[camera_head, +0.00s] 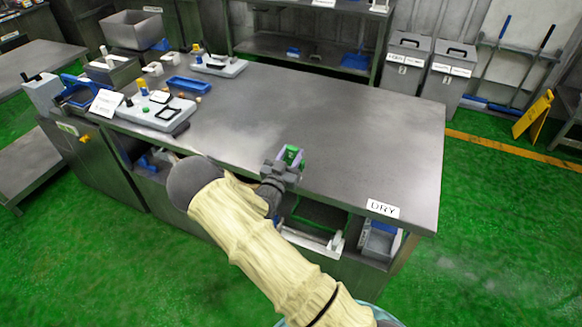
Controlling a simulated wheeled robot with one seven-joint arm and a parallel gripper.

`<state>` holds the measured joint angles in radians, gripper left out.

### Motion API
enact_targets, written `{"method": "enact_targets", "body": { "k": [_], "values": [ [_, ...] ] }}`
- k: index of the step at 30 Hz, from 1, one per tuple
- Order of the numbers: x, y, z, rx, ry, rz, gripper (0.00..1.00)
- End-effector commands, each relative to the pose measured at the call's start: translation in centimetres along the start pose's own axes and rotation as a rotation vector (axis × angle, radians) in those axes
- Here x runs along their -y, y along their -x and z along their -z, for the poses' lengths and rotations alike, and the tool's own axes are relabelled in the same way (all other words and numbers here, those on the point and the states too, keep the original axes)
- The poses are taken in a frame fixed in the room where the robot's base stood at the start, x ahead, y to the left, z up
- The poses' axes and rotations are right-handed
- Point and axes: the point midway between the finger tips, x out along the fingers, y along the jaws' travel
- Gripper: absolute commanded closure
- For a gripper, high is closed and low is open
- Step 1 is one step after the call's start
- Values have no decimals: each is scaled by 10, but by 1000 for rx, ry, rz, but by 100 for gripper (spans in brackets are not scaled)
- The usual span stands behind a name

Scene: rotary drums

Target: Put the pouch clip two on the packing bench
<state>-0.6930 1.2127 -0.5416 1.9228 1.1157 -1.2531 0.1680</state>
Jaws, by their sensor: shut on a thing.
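My arm in its cream sleeve reaches up from the bottom to the front edge of a grey metal bench (330,120). I cannot tell whether this is the packing bench; a label reading DRY is on its front right corner. My gripper (286,162) is over the bench's front edge, shut on a small green thing (291,154), which may be the pouch clip two. Only part of the green thing shows between the fingers. I cannot tell whether it touches the bench top.
Fixture plates with small parts (157,110), a blue tray (188,86) and a grey bin (132,30) stand at the left. The bench's middle and right are clear. Two grey bins (405,62) and a yellow floor sign (534,115) stand behind right.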

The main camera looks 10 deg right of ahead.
Motion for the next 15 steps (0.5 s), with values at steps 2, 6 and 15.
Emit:
{"method": "enact_targets", "body": {
  "k": [2,6,15],
  "values": [
    [0,1,-7,-1,2,0,86],
    [0,1,-10,-2,0,0,86],
    [0,2,-17,-1,2,1,86]
  ]
}}
